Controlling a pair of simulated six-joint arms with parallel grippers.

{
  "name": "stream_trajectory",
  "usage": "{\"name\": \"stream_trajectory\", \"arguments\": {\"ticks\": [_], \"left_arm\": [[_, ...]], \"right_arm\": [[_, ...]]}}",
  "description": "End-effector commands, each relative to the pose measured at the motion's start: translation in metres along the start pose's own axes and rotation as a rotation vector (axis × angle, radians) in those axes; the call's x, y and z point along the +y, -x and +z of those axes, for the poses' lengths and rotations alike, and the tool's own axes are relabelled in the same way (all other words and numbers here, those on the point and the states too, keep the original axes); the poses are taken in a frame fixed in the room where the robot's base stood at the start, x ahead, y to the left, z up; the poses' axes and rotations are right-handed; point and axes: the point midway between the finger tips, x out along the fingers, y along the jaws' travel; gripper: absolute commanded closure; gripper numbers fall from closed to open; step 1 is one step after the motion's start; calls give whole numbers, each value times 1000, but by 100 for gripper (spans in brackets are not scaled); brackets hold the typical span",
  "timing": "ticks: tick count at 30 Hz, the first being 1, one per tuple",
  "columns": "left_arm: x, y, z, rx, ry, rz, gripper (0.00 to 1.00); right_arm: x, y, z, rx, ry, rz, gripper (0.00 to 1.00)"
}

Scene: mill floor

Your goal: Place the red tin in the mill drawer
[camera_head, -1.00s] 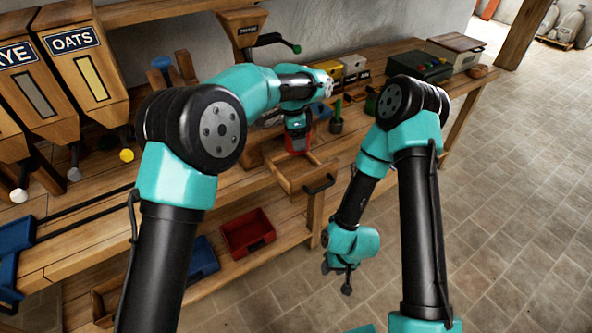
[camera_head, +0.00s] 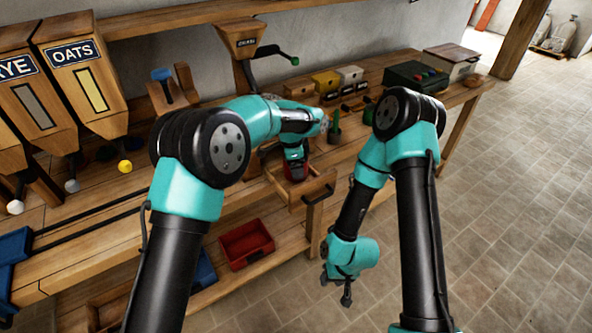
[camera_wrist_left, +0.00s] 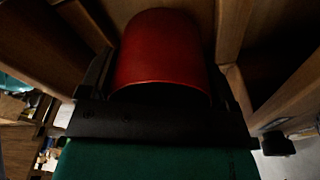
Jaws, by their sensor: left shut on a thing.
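The red tin (camera_wrist_left: 162,50) fills the middle of the left wrist view, between the two fingers of my left gripper (camera_wrist_left: 165,88), which is shut on it. In the head view the tin (camera_head: 293,171) shows only in part below my left wrist, at the open mill drawer (camera_head: 313,192). Wooden drawer walls (camera_wrist_left: 232,40) stand on both sides of the tin in the wrist view. I cannot tell whether the tin touches the drawer's bottom. My right gripper (camera_head: 337,288) hangs low over the floor in front of the bench, away from the drawer, with its fingers apart and empty.
The mill (camera_head: 240,45) with its crank stands behind the drawer. A green bottle-like thing (camera_head: 334,128) stands right of my left wrist. A red bin (camera_head: 246,243) sits on the lower shelf.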

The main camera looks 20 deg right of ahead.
Motion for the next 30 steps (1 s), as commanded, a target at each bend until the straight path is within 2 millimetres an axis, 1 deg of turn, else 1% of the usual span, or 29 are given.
{"name": "stream_trajectory", "arguments": {"ticks": [1, 3, 6, 19, 20, 24, 30], "left_arm": [[0, -9, 1, -1, 0, 2, 43], [0, -18, 2, -1, 0, 1, 43], [0, -27, 3, -1, -1, 1, 43], [0, -31, 4, 0, 0, 0, 43], [0, -31, 4, 0, 0, 0, 14], [0, -30, 4, 0, 0, 0, 1], [0, -30, 4, 0, 0, 0, 0]], "right_arm": [[0, 0, 0, 0, 0, 0, 57], [0, 0, 0, 0, 0, 0, 57], [0, 0, 0, 0, 0, 0, 57], [0, 0, 0, 0, 0, 0, 57], [0, 0, 0, 0, 0, 0, 57], [0, 0, 0, 0, 0, 0, 57], [0, 0, 0, 0, 0, 0, 57]]}}
